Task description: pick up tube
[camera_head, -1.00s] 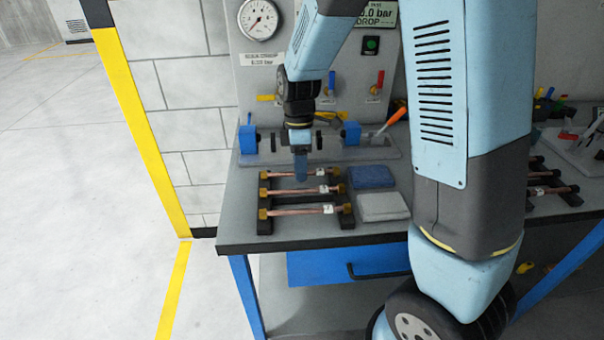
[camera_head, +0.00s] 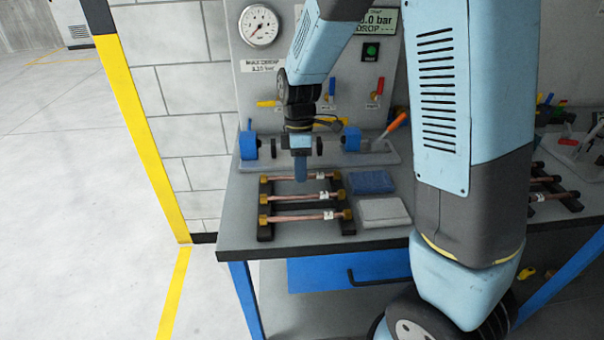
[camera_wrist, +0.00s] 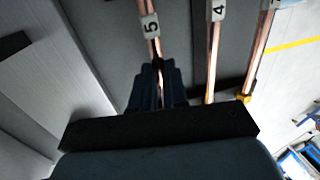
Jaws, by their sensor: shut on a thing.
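Three copper tubes with brass end fittings and white number tags lie across a dark rack (camera_head: 265,228) on the bench. My gripper (camera_head: 300,180) points down at the back tube (camera_head: 280,178), around its middle. In the wrist view my fingers (camera_wrist: 158,68) are closed on the tube tagged 5 (camera_wrist: 150,28). The tube tagged 4 (camera_wrist: 213,55) and a third tube (camera_wrist: 260,50) lie to its right there. The middle tube (camera_head: 285,197) and front tube (camera_head: 300,217) rest on the rack. I cannot tell whether the held tube is clear of its supports.
A blue pad (camera_head: 371,182) and a grey pad (camera_head: 382,210) lie right of the rack. Behind it stand blue clamps (camera_head: 248,145) and a panel with a gauge (camera_head: 258,25). Another rack of tubes (camera_head: 553,187) is at the right. Floor at left is clear.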

